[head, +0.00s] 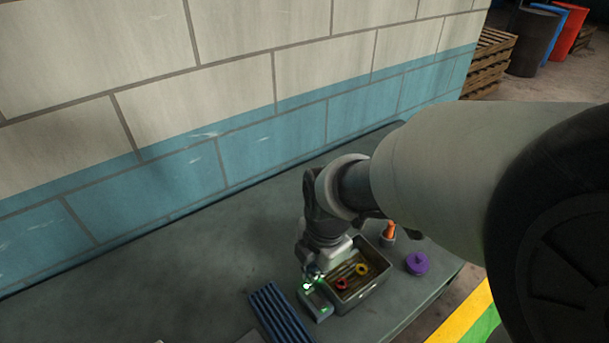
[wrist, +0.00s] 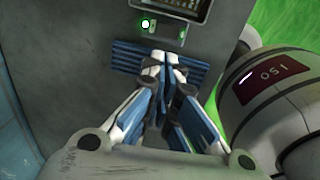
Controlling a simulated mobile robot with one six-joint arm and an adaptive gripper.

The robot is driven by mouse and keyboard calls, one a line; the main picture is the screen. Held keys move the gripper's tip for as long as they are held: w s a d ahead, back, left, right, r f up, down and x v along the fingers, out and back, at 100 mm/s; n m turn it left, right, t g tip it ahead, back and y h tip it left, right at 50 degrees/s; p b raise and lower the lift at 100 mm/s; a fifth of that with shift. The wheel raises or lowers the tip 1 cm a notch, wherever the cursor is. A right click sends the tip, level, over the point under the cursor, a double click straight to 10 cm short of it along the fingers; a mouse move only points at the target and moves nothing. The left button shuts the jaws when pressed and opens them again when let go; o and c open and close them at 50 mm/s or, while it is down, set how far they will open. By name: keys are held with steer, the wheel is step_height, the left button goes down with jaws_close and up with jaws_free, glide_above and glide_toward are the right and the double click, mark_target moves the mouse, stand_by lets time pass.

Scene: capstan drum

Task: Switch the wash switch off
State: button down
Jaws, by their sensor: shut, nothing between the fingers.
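A small grey box (head: 316,304) with lit green spots stands on the bench against the near-left side of the crate. In the wrist view, this box (wrist: 163,40) shows a bright green-white light at its left and a smaller green light at its right. I take it to bear the wash switch, but the switch's lever and setting are too small to tell. My gripper (head: 313,275) is just above the box in the head view. In the wrist view, my gripper (wrist: 164,62) is shut and empty, its tips below the box in the picture, over the blue ribbed mat.
The grey crate (head: 373,293) holds a red ring (head: 342,284) and a yellow ring (head: 362,269). An orange-topped piece (head: 389,230) and a purple disc (head: 417,263) stand right of it. The blue ribbed mat (head: 277,313) lies left of the box. The bench's left (head: 170,285) is clear.

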mark_target(309, 302)
steer(key=f+b, duration=0.1)
steer(key=f, duration=0.3)
steer(key=w+f+b, duration=0.1)
steer(key=f+b, duration=0.1)
steer(key=f, duration=0.3)
steer(key=a+f+b, duration=0.1)
steer(key=f+b, duration=0.1)
steer(key=f, duration=0.3)
steer(key=shift+w, duration=0.25)
steer(key=shift+w+a+f+g+p, duration=0.1)
steer(key=shift+f+g+p, duration=0.1)
steer(key=shift+g+p, duration=0.3)
steer(key=shift+f, duration=0.1)
steer(key=shift+s, duration=0.2)
steer(key=shift+s+d+r, duration=0.2)
steer(key=shift+s+d, duration=0.25)
steer(key=shift+d, duration=0.05)
